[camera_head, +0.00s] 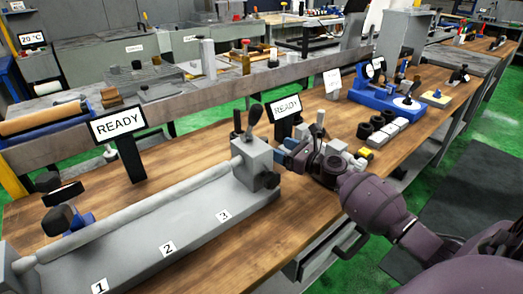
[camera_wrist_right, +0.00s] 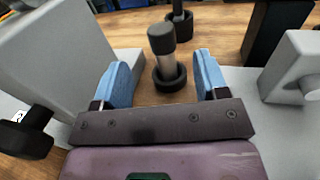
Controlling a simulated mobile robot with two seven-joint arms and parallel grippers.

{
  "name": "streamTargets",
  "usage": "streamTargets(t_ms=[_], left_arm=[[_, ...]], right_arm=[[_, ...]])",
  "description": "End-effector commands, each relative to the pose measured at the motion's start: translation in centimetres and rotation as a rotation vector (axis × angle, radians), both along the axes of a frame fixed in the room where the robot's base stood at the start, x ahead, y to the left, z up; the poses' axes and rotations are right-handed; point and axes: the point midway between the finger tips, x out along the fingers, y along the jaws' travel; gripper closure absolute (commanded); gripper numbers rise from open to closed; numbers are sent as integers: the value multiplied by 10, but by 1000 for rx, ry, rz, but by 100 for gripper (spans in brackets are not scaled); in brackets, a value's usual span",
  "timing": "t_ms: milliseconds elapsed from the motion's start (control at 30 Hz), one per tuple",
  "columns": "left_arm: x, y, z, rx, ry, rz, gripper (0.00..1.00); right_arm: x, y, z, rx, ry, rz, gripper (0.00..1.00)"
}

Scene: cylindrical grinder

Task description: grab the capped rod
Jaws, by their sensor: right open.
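The capped rod (camera_wrist_right: 162,48) stands upright in a round black holder (camera_wrist_right: 170,82) in the right wrist view. It has a dark cap on a pale metal body. My right gripper (camera_wrist_right: 162,63) is open, with its two blue fingers on either side of the rod in the picture; I see no grip on it. In the head view my right gripper (camera_head: 284,151) is beside the right end block of the grey grinder (camera_head: 190,235). I cannot pick out the rod for sure there. My left gripper is not in view.
The grey end block (camera_wrist_right: 55,55) with a black knob (camera_wrist_right: 28,132) is close on the left in the wrist view. Another grey part (camera_wrist_right: 295,70) is at the right. Black rings (camera_head: 375,127) are farther right.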

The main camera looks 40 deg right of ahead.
Motion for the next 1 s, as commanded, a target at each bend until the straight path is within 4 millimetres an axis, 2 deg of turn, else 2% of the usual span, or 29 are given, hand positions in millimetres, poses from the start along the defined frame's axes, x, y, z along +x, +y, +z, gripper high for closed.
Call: streamTargets(t_ms=[100,333,700,1000], left_arm=[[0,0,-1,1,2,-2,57],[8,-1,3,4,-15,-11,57],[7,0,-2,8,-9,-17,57],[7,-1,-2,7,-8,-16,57]], right_arm=[[12,4,-2,-1,2,0,33],[24,7,0,-3,1,0,33],[63,19,3,-1,3,1,33],[67,20,4,-1,1,-1,33]])
